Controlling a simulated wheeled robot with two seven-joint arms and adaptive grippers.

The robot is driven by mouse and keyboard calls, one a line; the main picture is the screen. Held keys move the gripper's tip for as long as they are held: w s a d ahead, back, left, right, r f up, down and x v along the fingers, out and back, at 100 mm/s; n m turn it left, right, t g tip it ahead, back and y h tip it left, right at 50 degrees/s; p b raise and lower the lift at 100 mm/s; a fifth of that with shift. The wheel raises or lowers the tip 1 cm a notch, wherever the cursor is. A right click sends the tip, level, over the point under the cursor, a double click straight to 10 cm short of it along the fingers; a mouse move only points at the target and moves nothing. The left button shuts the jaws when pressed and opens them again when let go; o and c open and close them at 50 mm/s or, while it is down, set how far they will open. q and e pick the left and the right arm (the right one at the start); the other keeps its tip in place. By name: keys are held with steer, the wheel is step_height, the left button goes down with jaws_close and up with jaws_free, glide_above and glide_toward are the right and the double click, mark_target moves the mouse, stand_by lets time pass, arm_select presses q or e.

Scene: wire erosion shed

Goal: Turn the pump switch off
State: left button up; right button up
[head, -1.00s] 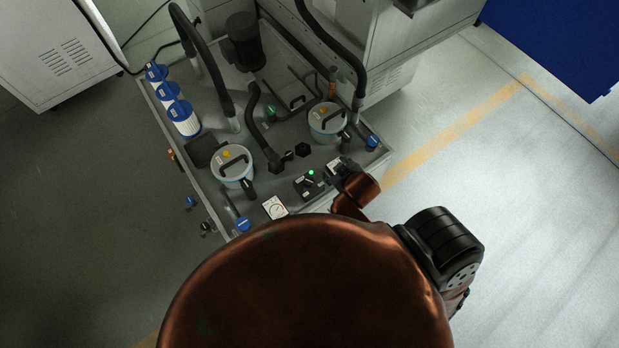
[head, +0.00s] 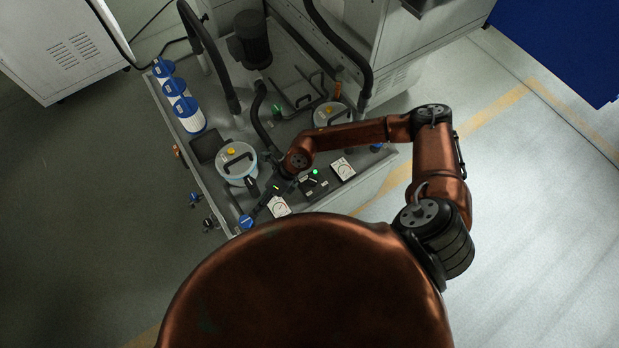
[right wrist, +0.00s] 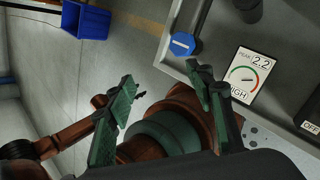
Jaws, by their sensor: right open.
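The pump switch appears to be on the black box (head: 314,183) with a lit green lamp, at the tank's near edge in the head view. In the right wrist view, only a corner of a dark box with an "OFF" label (right wrist: 310,126) shows at the right edge; its switch lever is out of frame. My right gripper (right wrist: 163,82) is open and empty, its fingers wide apart. In the head view it is small and dark, left of the switch box, near the left gauge (head: 279,207). That gauge (right wrist: 244,76) reads "PEAK 2.2 HIGH". My left gripper is not in view.
A second gauge (head: 343,168) sits right of the switch box. A lidded canister (head: 237,161), hoses and blue-capped filters (head: 187,113) crowd the tank. Open floor lies right.

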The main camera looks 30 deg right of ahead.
steer(key=w+d+f+n+h, duration=0.1)
steer(key=w+d+f+h, duration=0.15)
steer(key=d, duration=0.65)
steer(key=h, duration=0.5)
glide_above(313, 180)
step_height(313, 180, down, 3)
steer(key=shift+r, duration=0.2)
step_height(313, 180, down, 7)
steer(key=shift+r, duration=0.15)
steer(key=shift+f, duration=0.4)
steer(key=shift+c, duration=0.3)
steer(key=c, duration=1.1)
